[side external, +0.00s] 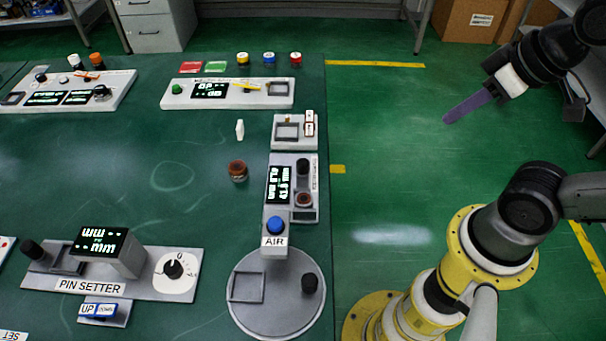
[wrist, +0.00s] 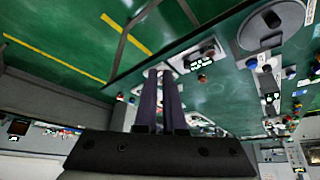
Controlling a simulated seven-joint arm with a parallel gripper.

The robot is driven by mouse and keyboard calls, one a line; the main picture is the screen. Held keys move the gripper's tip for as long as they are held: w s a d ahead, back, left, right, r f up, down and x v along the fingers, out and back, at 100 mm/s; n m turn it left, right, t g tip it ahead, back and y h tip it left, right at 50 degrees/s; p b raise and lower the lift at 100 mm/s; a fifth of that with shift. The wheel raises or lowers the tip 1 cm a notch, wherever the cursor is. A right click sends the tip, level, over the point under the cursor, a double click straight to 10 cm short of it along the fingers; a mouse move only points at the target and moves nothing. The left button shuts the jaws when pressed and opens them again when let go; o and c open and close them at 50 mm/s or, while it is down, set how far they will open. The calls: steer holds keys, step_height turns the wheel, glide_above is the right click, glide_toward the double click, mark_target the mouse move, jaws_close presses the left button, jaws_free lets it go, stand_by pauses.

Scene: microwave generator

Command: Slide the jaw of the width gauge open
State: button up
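No device in view carries a label that I can read as a width gauge, so I cannot tell which one it is or where its jaw stands. One candidate is the small grey unit with a square recess and a white-and-red block (side external: 309,124) at the bench's right edge. Another is the long panel (side external: 176,98) with a display and a yellow piece at the back. My gripper (side external: 447,121) hangs over the green floor right of the bench, apart from everything. In the wrist view its purple fingers (wrist: 160,72) lie close together with nothing visible between them.
A display unit (side external: 307,168) and the AIR stand with a round base (side external: 278,322) line the bench's right side. The PIN SETTER (side external: 140,284) stands front left. A brown round piece (side external: 238,171) and small white piece (side external: 240,130) stand mid-bench. The left middle is clear.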

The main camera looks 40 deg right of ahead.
steer(key=shift+o, duration=2.3)
steer(key=shift+w+r+m, duration=0.15)
steer(key=shift+r+m, duration=0.15)
steer(key=shift+m, duration=0.2)
steer(key=o, duration=0.4)
steer(key=w+r, duration=0.1)
steer(key=w+r+m, duration=0.1)
steer(key=w, duration=0.1)
steer(key=w+r+m, duration=0.1)
steer(key=w, duration=0.1)
steer(key=shift+w+a+r, duration=0.1)
steer(key=shift+a+r, duration=0.2)
steer(key=g, duration=0.6)
glide_above(303, 161)
step_height(303, 161, down, 15)
steer(key=shift+m, duration=0.4)
step_height(303, 161, down, 13)
steer(key=shift+r, duration=0.1)
jaws_close()
